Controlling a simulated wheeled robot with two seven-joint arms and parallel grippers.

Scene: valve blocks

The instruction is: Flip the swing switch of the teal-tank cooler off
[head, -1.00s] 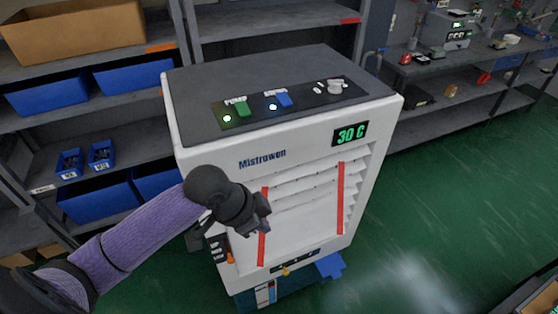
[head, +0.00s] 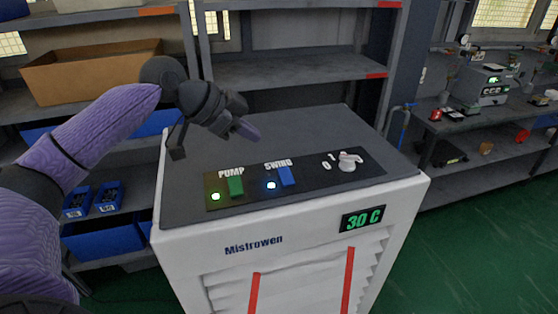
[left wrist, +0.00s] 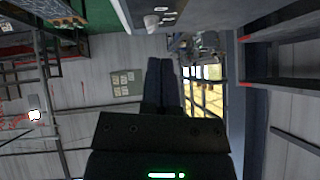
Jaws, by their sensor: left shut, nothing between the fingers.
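The cooler (head: 290,235), a white cabinet marked Mistrowen, stands in front of me with a dark grey top. Its control panel (head: 320,177) holds the blue swing switch (head: 287,176), with a bright blue-white light (head: 271,185) beside it. A pale knob (head: 348,162) sits at the right. My left gripper (head: 252,133) is shut and empty, above the cooler top and behind the swing label. Its closed fingers show in the left wrist view (left wrist: 163,84). The tank is out of view.
Grey shelving (head: 300,70) stands behind the cooler, with a cardboard box (head: 90,78) and blue bins (head: 95,245) at the left. A workbench (head: 470,125) with instruments is at the right. Green floor (head: 480,250) is free at the right front.

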